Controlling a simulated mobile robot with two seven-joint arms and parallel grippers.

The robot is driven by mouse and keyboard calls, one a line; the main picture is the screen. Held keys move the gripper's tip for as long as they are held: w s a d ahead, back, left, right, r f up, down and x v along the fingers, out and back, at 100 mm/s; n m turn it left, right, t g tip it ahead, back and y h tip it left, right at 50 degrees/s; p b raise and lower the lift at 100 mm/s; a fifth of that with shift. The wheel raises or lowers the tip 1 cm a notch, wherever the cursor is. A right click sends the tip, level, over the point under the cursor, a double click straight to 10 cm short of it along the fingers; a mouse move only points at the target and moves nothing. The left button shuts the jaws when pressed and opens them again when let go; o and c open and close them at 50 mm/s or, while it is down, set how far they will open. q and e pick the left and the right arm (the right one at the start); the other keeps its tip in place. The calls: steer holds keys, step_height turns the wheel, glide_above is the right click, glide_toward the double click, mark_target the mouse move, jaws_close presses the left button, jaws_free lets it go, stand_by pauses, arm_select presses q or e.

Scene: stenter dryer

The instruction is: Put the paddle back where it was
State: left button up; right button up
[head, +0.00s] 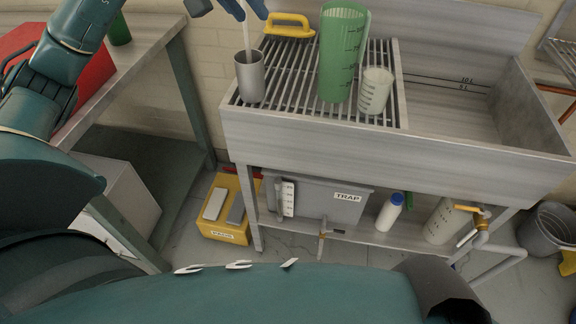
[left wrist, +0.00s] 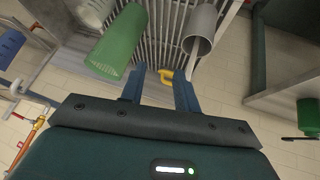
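The paddle (head: 247,38) shows as a thin pale stick standing upright, its lower end hidden inside a grey metal cup (head: 251,80) on the slatted sink rack. In the left wrist view the stick (left wrist: 194,68) runs from the grey cup (left wrist: 199,28) towards the right-hand finger. My left gripper (head: 244,8) is above the cup at the top edge of the head view, with the stick's top at its blue fingers. In the left wrist view the fingers (left wrist: 158,88) are spread wide apart, with no grip on the stick visible. My right gripper is not in view.
A tall green measuring jug (head: 340,55), a clear beaker (head: 375,92) and a yellow-handled brush (head: 288,24) stand or lie on the rack (head: 308,85), close to the cup. The sink basin (head: 450,100) at right is empty. A yellow crate (head: 222,228) is on the floor.

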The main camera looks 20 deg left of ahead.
arm_select(q)
steer(key=s+d+f+n+g+h, duration=0.1)
steer(key=s+d+f+g+h, duration=0.1)
steer(key=d+f+h, duration=0.35)
steer(key=s+d+f+n+g+h, duration=0.1)
steer(key=s+d+f+n+h, duration=0.15)
steer(key=d, duration=0.65)
steer(key=s+d+n+h, duration=0.5)
steer(key=d+n+h, duration=0.5)
steer(key=n, duration=0.3)
steer(key=a+f+m+t+y, duration=0.3)
steer(key=f+m+t+y, duration=0.35)
steer(key=m, duration=1.05)
steer(key=a+f+m+t+y, duration=0.45)
steer(key=f+m+t, duration=0.3)
steer(key=m, duration=0.85)
steer(key=s+f+n+g+y, duration=0.4)
steer(key=s+f+n+g, duration=0.2)
steer(key=s+f+n, duration=0.4)
step_height(320, 180, down, 4)
steer(key=shift+d+r+n, duration=0.15)
steer(key=shift+d+n, duration=0.05)
steer(key=shift+n, duration=0.95)
